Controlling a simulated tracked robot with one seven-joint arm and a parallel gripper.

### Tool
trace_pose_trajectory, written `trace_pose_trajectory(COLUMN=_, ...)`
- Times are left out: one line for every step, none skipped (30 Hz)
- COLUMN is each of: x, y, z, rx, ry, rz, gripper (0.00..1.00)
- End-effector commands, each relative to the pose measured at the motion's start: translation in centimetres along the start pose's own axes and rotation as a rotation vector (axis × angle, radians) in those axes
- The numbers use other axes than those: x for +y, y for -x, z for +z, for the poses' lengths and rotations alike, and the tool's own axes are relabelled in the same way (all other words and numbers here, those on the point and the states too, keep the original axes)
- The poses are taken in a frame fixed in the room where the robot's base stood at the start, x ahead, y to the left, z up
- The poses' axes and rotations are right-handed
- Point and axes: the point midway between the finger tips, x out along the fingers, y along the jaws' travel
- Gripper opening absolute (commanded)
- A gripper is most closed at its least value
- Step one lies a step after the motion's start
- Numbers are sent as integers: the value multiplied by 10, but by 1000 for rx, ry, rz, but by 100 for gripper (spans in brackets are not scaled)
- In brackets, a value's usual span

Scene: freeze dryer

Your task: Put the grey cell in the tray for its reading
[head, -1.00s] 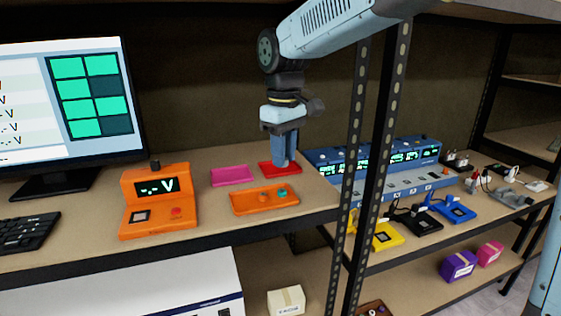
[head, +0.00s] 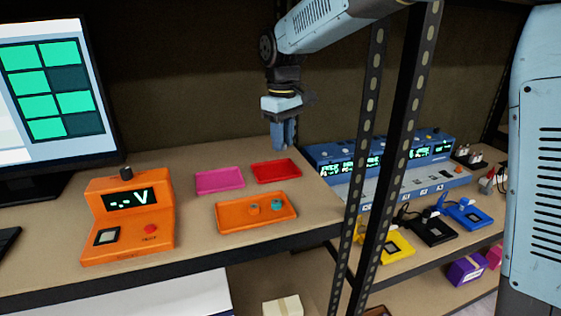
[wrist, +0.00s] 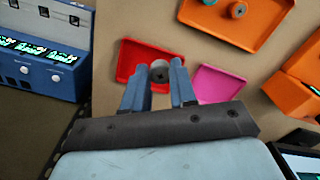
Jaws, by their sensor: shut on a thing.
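The cell is hidden by the fingers in the head view. The red tray looks empty. The pink tray (head: 219,180) beside it is empty. The orange tray (head: 230,218) in front holds a brownish-orange cell (head: 253,209) and a teal cell (head: 277,205).
An orange tester (head: 130,215) with dashes and a V on its display stands left on the shelf, near a monitor (head: 55,90). A black perforated upright (head: 395,150) and a blue multi-channel unit (head: 385,160) stand to the right, with yellow, black and blue cabled holders.

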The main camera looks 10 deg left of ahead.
Motion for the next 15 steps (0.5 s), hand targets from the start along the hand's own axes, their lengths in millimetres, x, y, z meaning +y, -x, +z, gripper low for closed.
trace_pose_trajectory(x=5, y=-5, z=-9, rx=-2, ry=1, rz=-1, gripper=9)
trace_pose_trajectory(x=7, y=-8, z=-13, rx=-2, ry=2, rz=0, gripper=9)
trace_pose_trajectory(x=11, y=-11, z=-20, rx=-2, ry=3, rz=0, gripper=9)
trace_pose_trajectory(x=12, y=-17, z=-23, rx=-3, ry=3, rz=-1, gripper=9)
trace_pose_trajectory(x=14, y=-22, z=-26, rx=-4, ry=4, rz=-1, gripper=9)
trace_pose_trajectory(x=17, y=-29, z=-30, rx=-4, ry=4, rz=-1, gripper=9)
trace_pose_trajectory(x=19, y=-33, z=-33, rx=-3, ry=4, rz=-1, gripper=9)
trace_pose_trajectory(x=21, y=-38, z=-36, rx=-3, ry=4, rz=-1, gripper=9)
trace_pose_trajectory(x=24, y=-43, z=-40, rx=-3, ry=5, rz=-1, gripper=9)
trace_pose_trajectory(x=25, y=-46, z=-42, rx=-2, ry=5, rz=-1, gripper=9)
trace_pose_trajectory(x=26, y=-49, z=-44, rx=-1, ry=5, rz=-1, gripper=9)
trace_pose_trajectory(x=28, y=-52, z=-47, rx=-1, ry=5, rz=-1, gripper=9)
trace_pose_trajectory(x=29, y=-54, z=-48, rx=0, ry=5, rz=-1, gripper=9)
trace_pose_trajectory(x=30, y=-56, z=-50, rx=0, ry=5, rz=-1, gripper=9)
trace_pose_trajectory(x=31, y=-57, z=-50, rx=0, ry=5, rz=-1, gripper=9)
